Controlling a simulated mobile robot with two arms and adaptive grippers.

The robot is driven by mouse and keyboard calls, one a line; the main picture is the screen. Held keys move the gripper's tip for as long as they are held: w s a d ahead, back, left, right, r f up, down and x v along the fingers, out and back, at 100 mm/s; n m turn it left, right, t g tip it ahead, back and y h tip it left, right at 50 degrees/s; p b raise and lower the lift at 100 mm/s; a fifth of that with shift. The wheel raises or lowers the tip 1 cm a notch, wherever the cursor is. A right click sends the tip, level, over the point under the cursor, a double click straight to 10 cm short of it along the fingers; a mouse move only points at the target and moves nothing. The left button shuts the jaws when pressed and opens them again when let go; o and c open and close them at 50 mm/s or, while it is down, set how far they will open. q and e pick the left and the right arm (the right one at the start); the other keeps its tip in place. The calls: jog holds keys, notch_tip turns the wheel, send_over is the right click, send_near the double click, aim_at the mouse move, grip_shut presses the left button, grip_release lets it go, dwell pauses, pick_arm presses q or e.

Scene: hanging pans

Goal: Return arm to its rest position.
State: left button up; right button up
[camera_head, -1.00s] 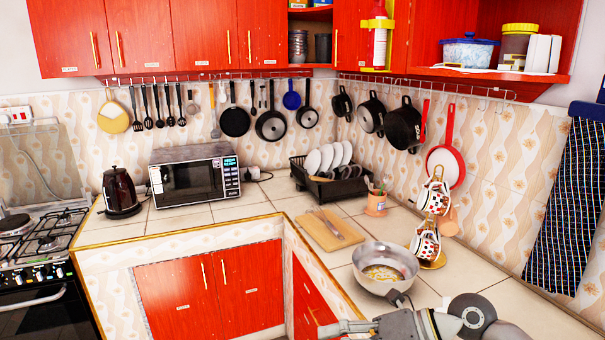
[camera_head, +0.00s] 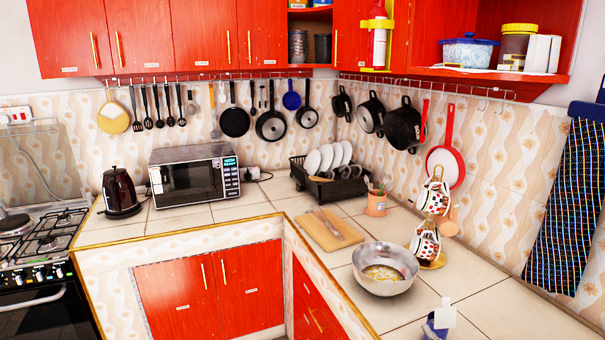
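Neither of my grippers shows in the head view. A small blue and white piece (camera_head: 438,321) shows at the bottom edge, right of centre; I cannot tell if it is part of my arm. A silver metal pan (camera_head: 385,268) stands upright on the right-hand counter, with something yellowish-brown at its bottom. Nothing visible touches the pan.
A wooden board (camera_head: 332,231) with a utensil lies behind the pan. A mug rack (camera_head: 434,264) stands to its right. A dish rack (camera_head: 341,188), microwave (camera_head: 194,173) and kettle (camera_head: 121,192) stand farther back. Several pans hang from the wall rails, including a red one (camera_head: 446,165).

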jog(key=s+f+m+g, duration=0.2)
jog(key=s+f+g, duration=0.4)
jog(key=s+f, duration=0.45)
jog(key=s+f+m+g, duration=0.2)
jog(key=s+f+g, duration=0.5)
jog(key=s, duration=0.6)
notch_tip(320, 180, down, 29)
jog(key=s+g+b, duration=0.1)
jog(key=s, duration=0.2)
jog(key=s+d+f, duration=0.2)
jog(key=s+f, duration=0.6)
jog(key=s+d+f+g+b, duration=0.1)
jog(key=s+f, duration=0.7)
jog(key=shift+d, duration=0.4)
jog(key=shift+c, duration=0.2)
